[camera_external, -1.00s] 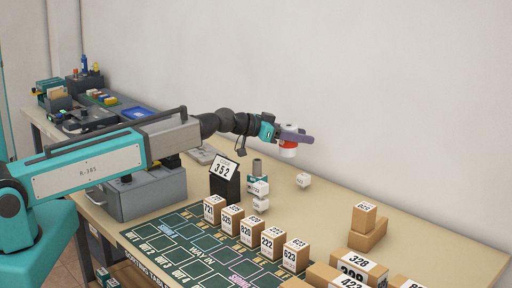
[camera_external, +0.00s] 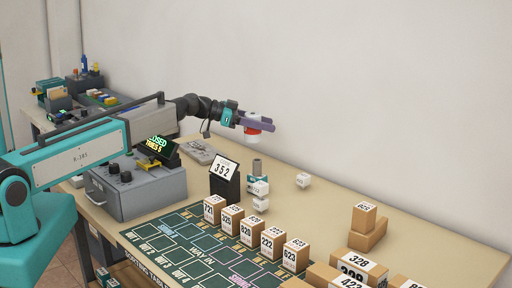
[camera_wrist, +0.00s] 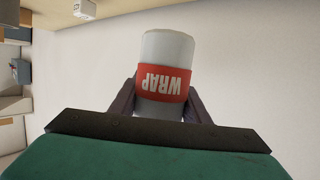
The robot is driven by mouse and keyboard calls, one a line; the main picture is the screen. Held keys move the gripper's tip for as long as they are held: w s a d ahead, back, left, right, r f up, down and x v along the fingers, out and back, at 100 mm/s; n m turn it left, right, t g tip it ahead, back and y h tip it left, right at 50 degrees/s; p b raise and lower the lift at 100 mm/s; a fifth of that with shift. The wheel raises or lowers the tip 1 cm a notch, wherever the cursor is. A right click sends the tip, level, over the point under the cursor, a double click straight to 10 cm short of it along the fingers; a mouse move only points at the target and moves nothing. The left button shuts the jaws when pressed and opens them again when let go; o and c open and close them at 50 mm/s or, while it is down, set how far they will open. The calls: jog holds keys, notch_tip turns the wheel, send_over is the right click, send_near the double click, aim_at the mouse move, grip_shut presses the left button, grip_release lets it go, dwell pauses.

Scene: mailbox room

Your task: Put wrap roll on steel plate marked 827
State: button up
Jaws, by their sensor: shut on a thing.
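The wrap roll (camera_wrist: 163,85) is a white cylinder with a red band lettered WRAP. My gripper (camera_wrist: 160,98) is shut on it, with dark fingers on both sides of the roll in the wrist view. In the outside view my gripper (camera_external: 256,124) holds the roll (camera_external: 253,131) in the air above the back of the table, near the wall. No steel plate marked 827 can be made out in these frames.
Numbered cardboard boxes (camera_external: 246,232) line the green mat (camera_external: 180,256). More boxes (camera_external: 367,237) are at right. A grey control box (camera_external: 140,193) stands at left. Tabletop around the lone white cube (camera_external: 303,180) is clear.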

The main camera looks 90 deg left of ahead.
jog(key=s+a+r+m+h+p, duration=0.1)
jog(key=s+a+r+m+h, duration=0.15)
jog(key=s+a, duration=0.45)
notch_tip(320, 180, up, 4)
jog(key=r+h+p, duration=0.1)
jog(key=p, duration=0.1)
send_over(209, 150)
jog(key=shift+m, duration=0.25)
jog(key=f, duration=0.5)
jog(key=shift+d+f, duration=0.2)
jog(key=shift+f, duration=0.05)
jog(key=shift+f, duration=0.1)
jog(key=shift+f+p, duration=0.9)
jog(key=shift+f, duration=2.1)
jog(key=shift+f+p, duration=0.65)
jog(key=shift+f, duration=1.25)
